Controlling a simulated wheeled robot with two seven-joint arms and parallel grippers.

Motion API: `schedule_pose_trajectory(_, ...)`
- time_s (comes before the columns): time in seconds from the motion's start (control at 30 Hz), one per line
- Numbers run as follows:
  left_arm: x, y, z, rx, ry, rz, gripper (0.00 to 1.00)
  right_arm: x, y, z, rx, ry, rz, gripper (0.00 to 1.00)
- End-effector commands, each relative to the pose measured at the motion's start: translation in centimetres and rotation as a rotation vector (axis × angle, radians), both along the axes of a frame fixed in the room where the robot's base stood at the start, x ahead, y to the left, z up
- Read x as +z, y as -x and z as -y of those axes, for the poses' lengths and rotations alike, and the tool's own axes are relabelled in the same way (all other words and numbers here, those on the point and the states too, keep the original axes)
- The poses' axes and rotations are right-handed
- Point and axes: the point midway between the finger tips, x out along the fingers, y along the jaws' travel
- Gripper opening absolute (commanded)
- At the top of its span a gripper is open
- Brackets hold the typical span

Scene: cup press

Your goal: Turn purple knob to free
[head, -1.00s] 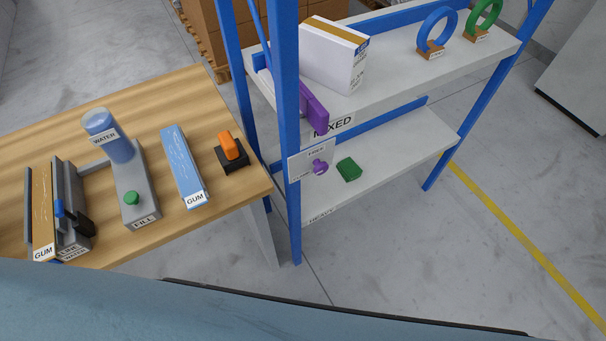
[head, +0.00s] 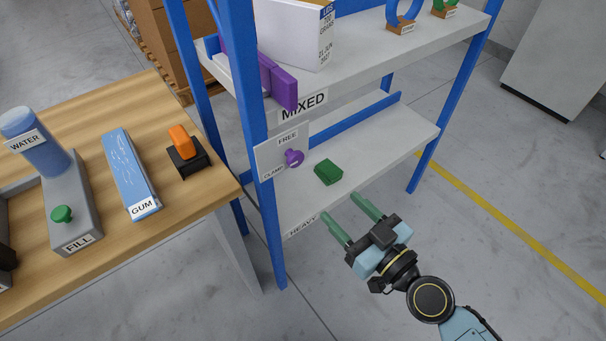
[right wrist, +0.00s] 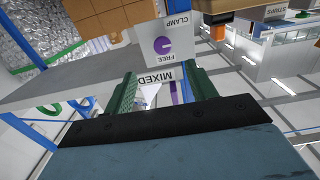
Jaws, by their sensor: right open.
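The purple knob (head: 294,158) sits on a white panel (head: 268,160) at the shelf's front left post. The panel reads FREE above the knob and CLAMP at its lower left. The knob also shows in the right wrist view (right wrist: 163,47), where the picture is upside down. My right gripper (head: 341,207) is open and empty, with green fingers, in front of the lower shelf. It is apart from the knob, below and right of it in the head view. A purple bar (head: 278,82) stands against a white box (head: 297,32) on the upper shelf. My left gripper is out of view.
A green block (head: 328,172) lies on the lower shelf (head: 390,145), right of the knob. A blue post (head: 250,110) rises beside the panel. A wooden table (head: 110,195) with a FILL device (head: 85,225) and gum pack (head: 130,175) stands left.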

Motion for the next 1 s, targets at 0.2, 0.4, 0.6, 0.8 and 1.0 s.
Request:
schedule_pose_trajectory(0.2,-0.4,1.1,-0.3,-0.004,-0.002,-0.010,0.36,1.0,-1.3,-1.2,0.005,-0.014,0.016,0.56)
schedule_pose_trajectory(0.4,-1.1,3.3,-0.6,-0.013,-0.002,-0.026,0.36,1.1,-4.6,-3.7,0.005,-0.016,0.015,0.56)
schedule_pose_trajectory(0.6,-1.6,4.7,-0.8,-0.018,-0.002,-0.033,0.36,0.9,-7.9,-6.0,0.005,-0.014,0.014,0.56)
schedule_pose_trajectory(0.8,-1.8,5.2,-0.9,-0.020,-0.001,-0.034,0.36,0.7,-10.0,-7.5,0.005,-0.011,0.013,0.56)
schedule_pose_trajectory(1.0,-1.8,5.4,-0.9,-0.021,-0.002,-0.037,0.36,0.7,-10.7,-8.0,0.006,-0.009,0.013,0.56)
